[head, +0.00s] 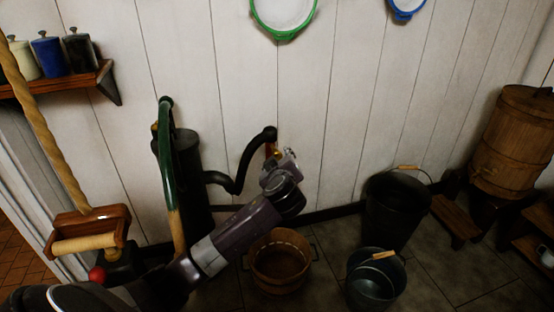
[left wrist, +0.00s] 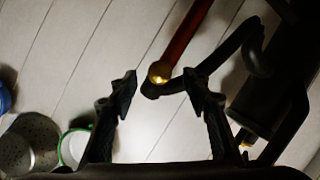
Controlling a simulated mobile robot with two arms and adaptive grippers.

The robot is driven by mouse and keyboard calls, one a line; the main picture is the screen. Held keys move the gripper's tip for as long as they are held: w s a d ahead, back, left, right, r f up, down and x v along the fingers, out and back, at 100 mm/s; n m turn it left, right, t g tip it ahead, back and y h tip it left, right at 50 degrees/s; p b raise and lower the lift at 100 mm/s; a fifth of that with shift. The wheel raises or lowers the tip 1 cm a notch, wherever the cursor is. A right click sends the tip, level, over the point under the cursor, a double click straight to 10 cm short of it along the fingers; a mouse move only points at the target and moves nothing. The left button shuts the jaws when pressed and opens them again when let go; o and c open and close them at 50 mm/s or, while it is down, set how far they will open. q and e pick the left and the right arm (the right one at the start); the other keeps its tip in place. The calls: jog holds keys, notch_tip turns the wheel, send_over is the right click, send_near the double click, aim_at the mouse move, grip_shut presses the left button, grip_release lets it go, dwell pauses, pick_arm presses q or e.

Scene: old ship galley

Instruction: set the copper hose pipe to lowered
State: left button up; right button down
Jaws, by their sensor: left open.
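The copper hose pipe (head: 269,150) is a thin reddish pipe at the outer end of the pump's curved black spout (head: 245,165), against the white plank wall. Only a short piece shows in the head view; my gripper hides the rest. In the left wrist view the copper pipe (left wrist: 185,38) runs to a round brass end (left wrist: 159,72) beside the black spout. My left gripper (head: 285,160) is right at the pipe. Its two fingers (left wrist: 160,82) are open, with the brass end between or just beyond their tips; I cannot tell if they touch. My right gripper is not in view.
The black pump (head: 190,180) with its green handle (head: 166,160) stands left of my gripper. A wooden tub (head: 262,272), a metal bucket (head: 372,290) and a dark bin (head: 395,210) stand on the floor below.

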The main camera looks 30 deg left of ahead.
aim_at(277, 157)
pick_arm(q)
jog(key=shift+x, duration=1.75)
grip_shut()
